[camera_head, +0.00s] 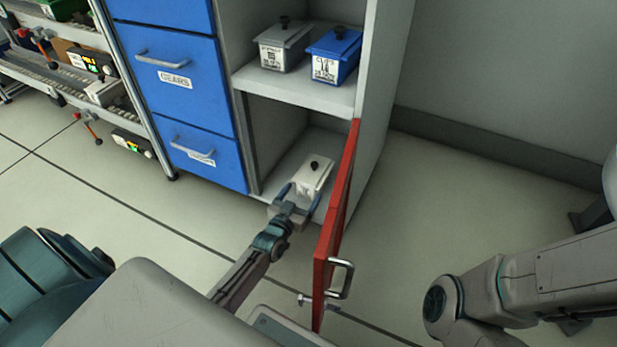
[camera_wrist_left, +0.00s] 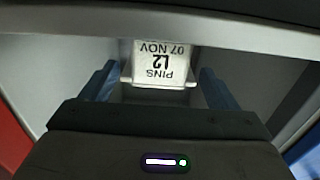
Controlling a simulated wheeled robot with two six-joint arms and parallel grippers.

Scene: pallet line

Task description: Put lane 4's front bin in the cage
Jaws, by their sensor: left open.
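A white bin (camera_head: 314,174) with a dark knob on its lid sits in the lower compartment of the cabinet, behind an open red door (camera_head: 337,225). In the left wrist view its label (camera_wrist_left: 160,64) appears upside down and reads PINS, L2, 07 NOV. My left gripper (camera_head: 301,194) is open at the bin's near end. Its blue fingers (camera_wrist_left: 160,85) stand to either side of the label, with gaps visible. My right arm shows at the right, but its gripper is out of view. I cannot tell which rack lane is lane 4.
A grey bin (camera_head: 284,46) and a blue bin (camera_head: 334,57) stand on the shelf above. Blue drawers (camera_head: 188,82) adjoin on the left. A roller rack (camera_head: 72,78) with lit displays stands farther left. The floor right of the red door is clear.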

